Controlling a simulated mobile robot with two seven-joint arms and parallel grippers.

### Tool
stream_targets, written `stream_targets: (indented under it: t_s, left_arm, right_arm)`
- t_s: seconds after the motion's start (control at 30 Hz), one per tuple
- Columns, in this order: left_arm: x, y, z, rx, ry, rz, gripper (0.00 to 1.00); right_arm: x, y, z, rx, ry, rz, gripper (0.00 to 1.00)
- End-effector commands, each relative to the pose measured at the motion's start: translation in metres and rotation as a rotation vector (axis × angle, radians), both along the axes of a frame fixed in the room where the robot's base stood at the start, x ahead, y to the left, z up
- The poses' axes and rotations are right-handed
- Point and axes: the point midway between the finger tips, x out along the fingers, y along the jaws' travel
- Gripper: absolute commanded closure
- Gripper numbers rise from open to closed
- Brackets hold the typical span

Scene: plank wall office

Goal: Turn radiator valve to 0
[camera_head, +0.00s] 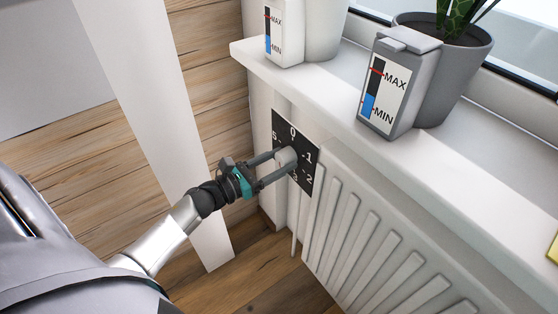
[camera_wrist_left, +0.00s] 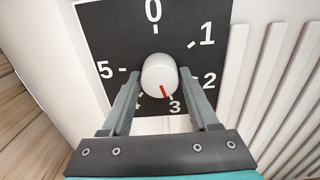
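The radiator valve is a white round knob (camera_wrist_left: 159,73) with a red mark, in front of a black dial plate (camera_wrist_left: 105,32) numbered 0 to 5. In the left wrist view, the red mark points down, close to the 3; the 0 is at the top. In the head view, the knob (camera_head: 287,157) sits beside the radiator, under the sill. My left gripper (camera_head: 275,166) has one finger on each side of the knob. The fingers look open, with narrow gaps at the knob's sides. My right gripper is not in view.
The white ribbed radiator (camera_head: 375,235) stands right of the dial. Above it, the white sill (camera_head: 335,100) holds two planters with MAX/MIN gauges, a white one (camera_head: 290,35) and a grey one (camera_head: 408,85). A white post (camera_head: 150,100) stands left, before the plank wall.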

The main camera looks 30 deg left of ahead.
Motion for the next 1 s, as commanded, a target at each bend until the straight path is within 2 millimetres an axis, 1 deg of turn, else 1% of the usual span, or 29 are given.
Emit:
stream_targets:
  t_s: [0.03,0.07,0.5,0.77,0.9,1.0]
  left_arm:
    - [-0.0002,0.0,-0.0001,0.0,0.0,0.0,0.46]
    - [-0.0002,0.0,-0.0001,0.0,0.0,0.0,0.49]
    - [-0.0003,-0.0003,-0.0003,-0.001,0.0,0.0,0.99]
    - [-0.0004,-0.0004,-0.0002,-0.023,0.01,-0.001,1.0]
    - [-0.0005,-0.0006,0.0,-0.074,0.031,-0.001,1.0]
    - [-0.0005,-0.0007,0.0001,-0.13,0.055,-0.001,1.0]
  right_arm:
    - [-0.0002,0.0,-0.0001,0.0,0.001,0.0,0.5]
    - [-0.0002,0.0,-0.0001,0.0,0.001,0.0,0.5]
    - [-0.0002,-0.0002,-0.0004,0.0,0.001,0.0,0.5]
    - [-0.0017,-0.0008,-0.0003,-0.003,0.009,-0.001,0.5]
    - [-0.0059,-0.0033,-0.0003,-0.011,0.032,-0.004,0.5]
    - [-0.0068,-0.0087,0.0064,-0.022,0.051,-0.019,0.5]
